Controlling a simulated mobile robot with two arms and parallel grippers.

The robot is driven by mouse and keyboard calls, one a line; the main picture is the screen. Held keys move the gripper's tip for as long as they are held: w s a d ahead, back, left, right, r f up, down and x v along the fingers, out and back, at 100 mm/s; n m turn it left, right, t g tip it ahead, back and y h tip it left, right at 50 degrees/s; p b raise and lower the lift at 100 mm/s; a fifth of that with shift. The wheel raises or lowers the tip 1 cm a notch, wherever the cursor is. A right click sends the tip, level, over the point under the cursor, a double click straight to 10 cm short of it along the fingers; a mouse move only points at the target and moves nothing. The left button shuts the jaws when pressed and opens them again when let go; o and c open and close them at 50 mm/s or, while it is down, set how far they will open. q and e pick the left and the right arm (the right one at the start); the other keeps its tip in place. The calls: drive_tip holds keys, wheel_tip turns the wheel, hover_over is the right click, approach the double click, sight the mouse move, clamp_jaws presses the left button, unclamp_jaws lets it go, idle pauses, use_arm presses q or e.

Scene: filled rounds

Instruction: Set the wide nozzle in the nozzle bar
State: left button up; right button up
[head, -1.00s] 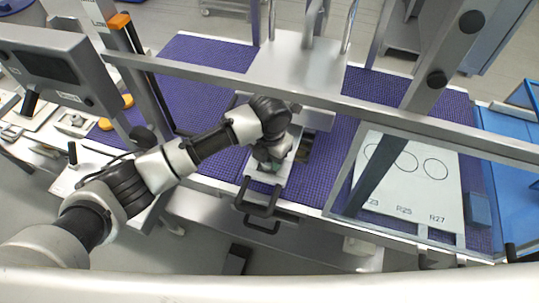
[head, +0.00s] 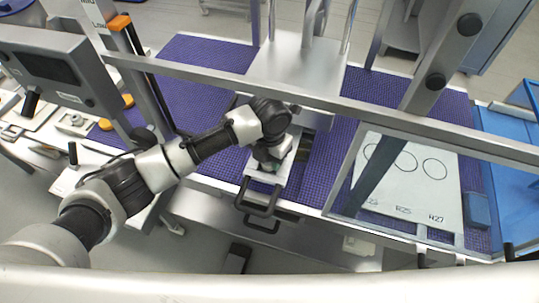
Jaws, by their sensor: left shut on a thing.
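My left gripper (head: 268,163) reaches in from the left and points down over a pale plate with dark handles (head: 283,178) at the front of the purple conveyor. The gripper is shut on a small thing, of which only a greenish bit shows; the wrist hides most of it. I cannot tell from this view whether it is the wide nozzle, or whether it touches the plate. A dark slot shows just right of the wrist. I cannot make out the nozzle bar for certain. My right gripper is not in view.
A metal rail (head: 330,100) crosses above the purple conveyor (head: 205,85). A slanted metal post (head: 437,75) stands at the right. A white board with circles (head: 425,195) lies on the right of the belt. A control panel (head: 55,70) stands at the left.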

use_arm(q)
drive_tip(key=shift+f, duration=0.1)
drive_tip(key=o, duration=1.5)
wheel_tip(320, 180, up, 7)
drive_tip(key=p, duration=0.6)
drive_tip(key=shift+p, duration=0.3)
